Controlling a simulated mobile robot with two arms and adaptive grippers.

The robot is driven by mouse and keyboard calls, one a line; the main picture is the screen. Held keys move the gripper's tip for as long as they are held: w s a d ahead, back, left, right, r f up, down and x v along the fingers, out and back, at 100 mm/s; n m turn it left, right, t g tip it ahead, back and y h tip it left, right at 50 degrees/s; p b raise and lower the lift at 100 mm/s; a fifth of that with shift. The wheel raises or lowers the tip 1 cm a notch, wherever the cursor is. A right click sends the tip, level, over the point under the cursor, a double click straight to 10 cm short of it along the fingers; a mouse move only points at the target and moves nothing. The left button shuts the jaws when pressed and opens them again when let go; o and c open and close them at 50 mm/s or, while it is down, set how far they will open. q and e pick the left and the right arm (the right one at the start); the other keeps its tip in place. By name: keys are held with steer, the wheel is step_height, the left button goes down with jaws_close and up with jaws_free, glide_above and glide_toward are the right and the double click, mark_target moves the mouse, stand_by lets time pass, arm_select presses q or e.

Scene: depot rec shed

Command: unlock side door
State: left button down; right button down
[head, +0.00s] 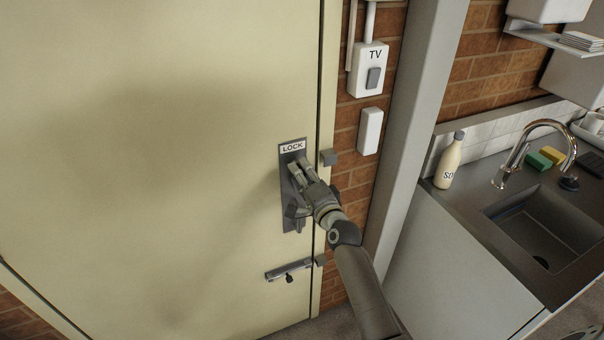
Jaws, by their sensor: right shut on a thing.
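The cream side door (170,130) fills the left of the head view and looks closed. A grey lock plate (287,157) labelled LOCK sits near its right edge. My right gripper (297,180) is at the plate, shut on the lock's turn piece, which is mostly hidden behind the fingers. A dark handle-like part shows on the lower plate, partly behind the gripper. Below is a sliding bolt (288,269) with a dark knob, lying across the door near the frame. My left gripper is not in view.
A white TV switch box (369,70) and a smaller white box (370,131) are on the brick wall. A grey post (413,120) stands right of them. Further right is a counter with a soap bottle (450,160), tap (517,150) and sink (540,225).

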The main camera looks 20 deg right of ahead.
steer(key=shift+m, duration=0.3)
steer(key=c, duration=0.9)
jaws_free()
steer(key=shift+c, duration=0.2)
steer(key=shift+s, duration=0.15)
steer(key=s, duration=1.1)
steer(key=shift+s+d, duration=0.2)
steer(key=shift+s, duration=0.2)
